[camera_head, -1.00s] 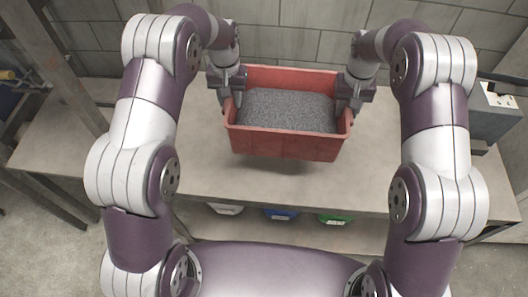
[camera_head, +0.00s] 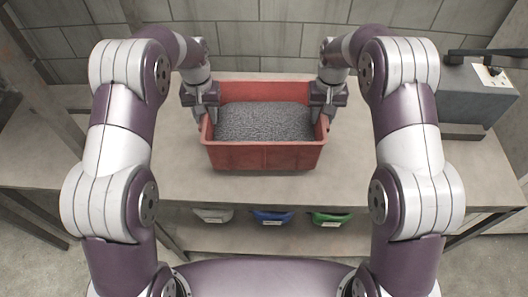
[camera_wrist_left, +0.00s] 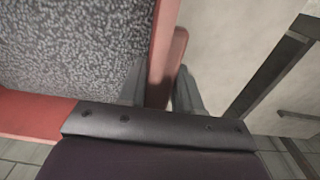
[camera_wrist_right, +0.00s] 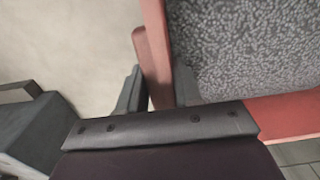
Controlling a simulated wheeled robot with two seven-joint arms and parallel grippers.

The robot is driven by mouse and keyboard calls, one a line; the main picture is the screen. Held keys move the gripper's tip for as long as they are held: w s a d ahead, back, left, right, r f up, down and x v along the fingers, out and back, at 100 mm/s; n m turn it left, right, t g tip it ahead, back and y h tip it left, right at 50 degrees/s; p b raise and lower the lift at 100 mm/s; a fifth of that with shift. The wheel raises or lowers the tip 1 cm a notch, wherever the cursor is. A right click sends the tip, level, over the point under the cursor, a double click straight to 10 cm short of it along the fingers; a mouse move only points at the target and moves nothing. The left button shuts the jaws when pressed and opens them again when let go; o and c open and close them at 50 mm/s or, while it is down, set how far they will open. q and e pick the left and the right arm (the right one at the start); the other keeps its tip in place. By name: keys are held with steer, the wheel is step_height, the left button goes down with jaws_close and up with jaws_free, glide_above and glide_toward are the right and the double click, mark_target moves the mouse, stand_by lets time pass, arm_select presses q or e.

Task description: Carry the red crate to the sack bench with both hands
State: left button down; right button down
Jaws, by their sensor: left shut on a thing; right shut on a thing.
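The red crate (camera_head: 264,155), filled with grey granules (camera_head: 262,122), is level over the middle of the grey bench top (camera_head: 375,165). I cannot tell whether its underside touches the bench. My left gripper (camera_head: 204,113) is shut on the crate's left side wall, and my right gripper (camera_head: 326,113) is shut on its right side wall. In the left wrist view the fingers (camera_wrist_left: 158,92) straddle the red wall (camera_wrist_left: 162,50). In the right wrist view the fingers (camera_wrist_right: 158,90) straddle the opposite wall (camera_wrist_right: 156,45).
A grey box-shaped device (camera_head: 478,97) stands at the bench's right end. White (camera_head: 213,214), blue (camera_head: 272,217) and green (camera_head: 331,218) items sit on the shelf below. A block wall (camera_head: 270,40) rises behind. The bench top is clear left and right of the crate.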

arm_select(q)
steer(key=shift+d+r, duration=0.1)
steer(key=shift+d, duration=0.1)
arm_select(e)
steer(key=shift+a+r, duration=0.1)
steer(key=shift+a, duration=0.1)
